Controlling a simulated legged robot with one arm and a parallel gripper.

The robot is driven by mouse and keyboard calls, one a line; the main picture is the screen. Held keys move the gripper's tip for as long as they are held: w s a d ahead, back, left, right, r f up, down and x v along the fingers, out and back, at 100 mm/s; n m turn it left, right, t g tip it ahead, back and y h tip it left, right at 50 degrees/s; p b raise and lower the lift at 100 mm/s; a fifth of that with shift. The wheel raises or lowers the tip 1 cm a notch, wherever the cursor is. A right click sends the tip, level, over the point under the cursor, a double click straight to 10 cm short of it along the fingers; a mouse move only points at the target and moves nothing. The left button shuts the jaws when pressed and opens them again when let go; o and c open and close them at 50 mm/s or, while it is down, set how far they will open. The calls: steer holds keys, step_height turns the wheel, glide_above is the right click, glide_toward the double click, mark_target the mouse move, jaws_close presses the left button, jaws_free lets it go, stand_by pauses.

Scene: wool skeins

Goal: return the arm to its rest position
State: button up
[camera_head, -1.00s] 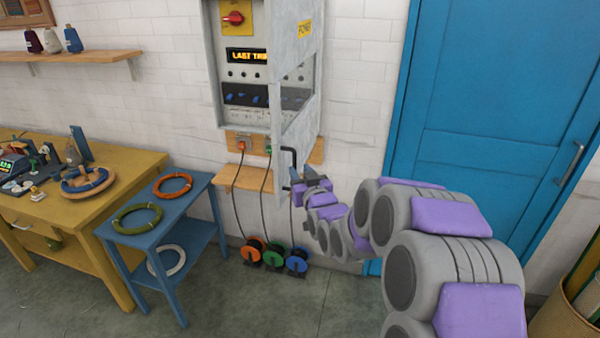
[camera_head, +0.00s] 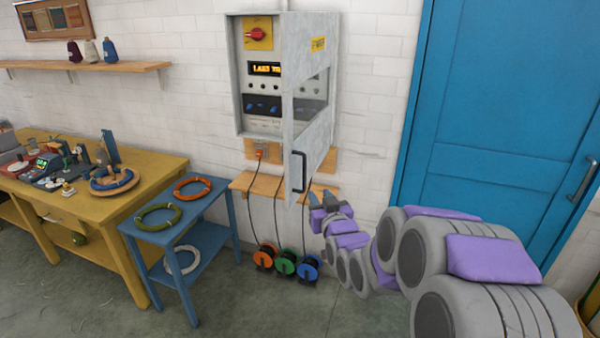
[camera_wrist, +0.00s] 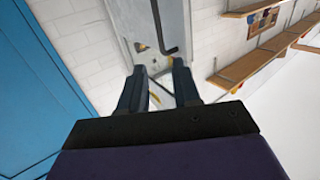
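My arm, grey with purple pads, reaches in from the lower right of the head view. My gripper (camera_head: 321,197) is just below and to the right of the black handle (camera_head: 298,171) on the open grey cabinet door (camera_head: 312,150). In the wrist view my gripper (camera_wrist: 159,80) shows two dark fingers standing apart with nothing between them. The cabinet door (camera_wrist: 165,20) and its handle (camera_wrist: 157,25) lie beyond the fingertips. The gripper looks clear of the handle.
A grey cabinet (camera_head: 240,75) hangs on the wall with its door swung outward. Below are a wooden shelf (camera_head: 262,184) and orange, green and blue reels (camera_head: 285,262). A blue table (camera_head: 155,228) with wool rings stands left; a blue door (camera_head: 500,110) is right.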

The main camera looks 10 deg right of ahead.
steer(key=s+a+f+g+h, duration=0.1)
steer(key=s+f+g, duration=0.35)
steer(key=s, duration=0.35)
steer(key=s+f+g, duration=0.3)
steer(key=s+g, duration=0.2)
steer(key=s, duration=0.4)
steer(key=s+a+g, duration=0.2)
steer(key=s+g, duration=0.8)
steer(key=s, duration=2.1)
steer(key=shift+f+m, duration=0.25)
steer(key=shift+m, duration=0.15)
steer(key=shift+w, duration=0.1)
